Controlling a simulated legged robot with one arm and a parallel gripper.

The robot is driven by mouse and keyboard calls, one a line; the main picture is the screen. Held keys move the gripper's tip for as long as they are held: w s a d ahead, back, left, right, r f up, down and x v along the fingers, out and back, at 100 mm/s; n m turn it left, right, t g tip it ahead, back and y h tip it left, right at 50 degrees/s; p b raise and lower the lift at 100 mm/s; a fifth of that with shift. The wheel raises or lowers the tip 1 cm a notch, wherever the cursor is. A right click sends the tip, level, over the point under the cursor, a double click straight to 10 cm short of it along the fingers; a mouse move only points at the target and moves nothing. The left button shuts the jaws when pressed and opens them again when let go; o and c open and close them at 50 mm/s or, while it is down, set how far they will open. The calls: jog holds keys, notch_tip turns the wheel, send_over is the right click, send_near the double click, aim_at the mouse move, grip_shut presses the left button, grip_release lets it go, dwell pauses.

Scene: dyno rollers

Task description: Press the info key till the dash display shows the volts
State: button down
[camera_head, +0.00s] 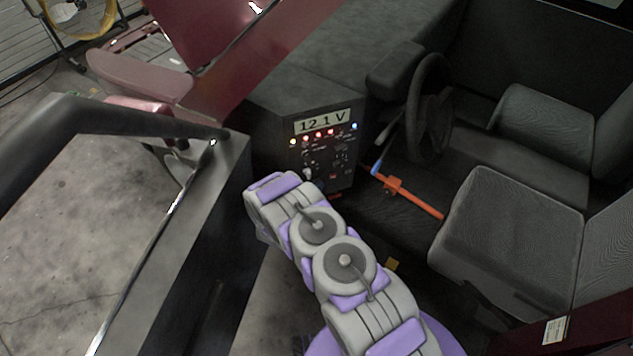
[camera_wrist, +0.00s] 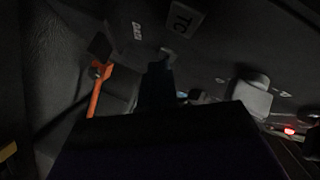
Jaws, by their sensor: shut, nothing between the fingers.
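The dash display (camera_head: 322,121) is lit and reads "12.1 V". It sits at the top of the dark dash panel (camera_head: 347,178), above a row of coloured lamps. In the wrist view, my gripper (camera_wrist: 160,72) is a dark, shut shape with nothing held. Its tip is close to a small grey key or switch (camera_wrist: 168,53) on the panel; I cannot tell whether they touch. A "TC" label (camera_wrist: 184,18) and a smaller label (camera_wrist: 138,30) are nearby. The smaller label is too blurred to read, so I cannot tell which key is the info key. My arm hides my gripper in the head view.
A steering wheel (camera_head: 430,108) and seats (camera_head: 510,232) are right of the panel. An orange lever (camera_head: 410,195) lies low beside it. A dark door frame (camera_head: 205,215) is close on the left. A grey knob (camera_wrist: 248,97) and a red lamp (camera_wrist: 289,131) show in the wrist view.

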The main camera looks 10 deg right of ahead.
jog(key=shift+s+d+p, duration=0.1)
jog(key=shift+s+p, duration=0.55)
jog(key=shift+s, duration=0.1)
jog(key=s+p, duration=0.2)
jog(key=s, duration=0.1)
jog(key=s+d+p, duration=0.1)
jog(key=s, duration=0.1)
jog(key=shift+p, duration=0.35)
dwell(0.9)
